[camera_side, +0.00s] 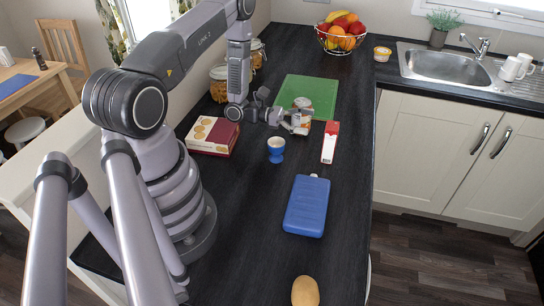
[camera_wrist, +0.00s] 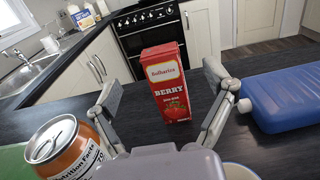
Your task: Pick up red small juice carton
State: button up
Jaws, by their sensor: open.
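The red juice carton (camera_side: 330,142) stands upright on the dark counter, right of my gripper (camera_side: 304,121) in the side view. In the wrist view the carton (camera_wrist: 165,84) shows its red "BERRY" front, centred between the two spread fingers of my gripper (camera_wrist: 162,90). My gripper is open and low over the counter, with nothing held. The carton appears just ahead of the fingertips, with a gap on each side; I cannot tell the exact distance. My gripper's housing hides a little of the near counter.
An orange can (camera_wrist: 70,150) stands close to the left finger. A blue bottle (camera_side: 307,206) lies near the right finger. A blue egg cup (camera_side: 276,150), red box (camera_side: 212,136), green board (camera_side: 308,92) and potato (camera_side: 305,291) are also on the counter.

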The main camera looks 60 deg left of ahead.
aim_at(333, 126)
jog(key=x, duration=0.7)
jog(key=shift+a+f, duration=0.1)
jog(key=shift+f, duration=0.15)
jog(key=c, duration=1.2)
jog(key=shift+c, duration=0.6)
jog(key=shift+r, duration=0.15)
